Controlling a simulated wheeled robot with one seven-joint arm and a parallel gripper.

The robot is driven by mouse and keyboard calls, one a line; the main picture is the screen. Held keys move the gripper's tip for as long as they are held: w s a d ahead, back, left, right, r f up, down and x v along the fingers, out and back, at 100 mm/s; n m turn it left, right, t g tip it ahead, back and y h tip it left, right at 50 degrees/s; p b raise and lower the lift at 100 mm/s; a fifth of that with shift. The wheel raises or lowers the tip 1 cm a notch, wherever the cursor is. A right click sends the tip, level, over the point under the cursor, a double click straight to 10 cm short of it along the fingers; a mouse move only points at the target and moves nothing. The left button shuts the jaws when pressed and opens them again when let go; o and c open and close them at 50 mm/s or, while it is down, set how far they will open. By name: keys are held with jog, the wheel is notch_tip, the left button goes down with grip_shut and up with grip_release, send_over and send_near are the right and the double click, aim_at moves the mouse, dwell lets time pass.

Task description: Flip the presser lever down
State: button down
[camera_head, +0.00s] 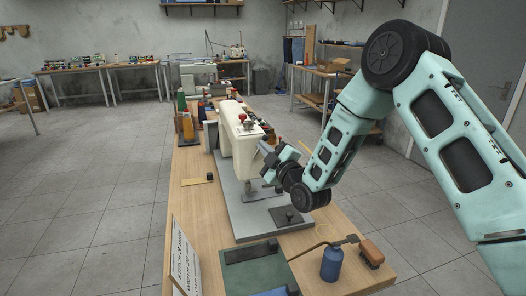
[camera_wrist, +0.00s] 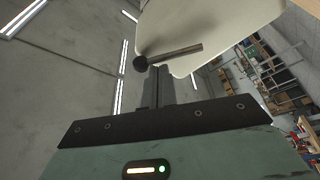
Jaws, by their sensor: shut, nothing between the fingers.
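The cream sewing machine (camera_head: 236,135) stands on a grey base plate (camera_head: 240,212) on the wooden table. In the wrist view its pale body (camera_wrist: 205,25) fills the top. The presser lever (camera_wrist: 175,54), a metal rod with a dark round knob, slants across that body, knob to the left. My gripper (camera_wrist: 157,72) is shut and empty, its fingertips just below the knob in the picture. Whether they touch the lever I cannot tell. In the head view my gripper (camera_head: 267,150) is close to the machine's right side, and the lever cannot be made out there.
Thread cones (camera_head: 187,125) stand left of the machine. A sign (camera_head: 183,262) stands at the near left edge. Floor left of the table is clear.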

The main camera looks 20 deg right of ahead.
jog(key=shift+d+f+m+b, duration=0.1)
jog(key=shift+f+m+b, duration=0.1)
jog(key=shift+m+b, duration=0.15)
jog(key=f+m+t+h+b, duration=0.1)
jog(key=m+b, duration=0.3)
jog(key=d+f+m+h+b, duration=0.1)
jog(key=m+h+b, duration=0.1)
jog(key=m+b, duration=0.2)
jog(key=d+f+m+t+h+b, duration=0.1)
jog(key=m+b, duration=0.3)
jog(key=b, duration=0.1)
jog(key=shift+d+t+h, duration=0.25)
jog(key=shift+t+h, duration=0.05)
jog(key=shift+h, duration=0.1)
jog(key=shift+r, duration=0.1)
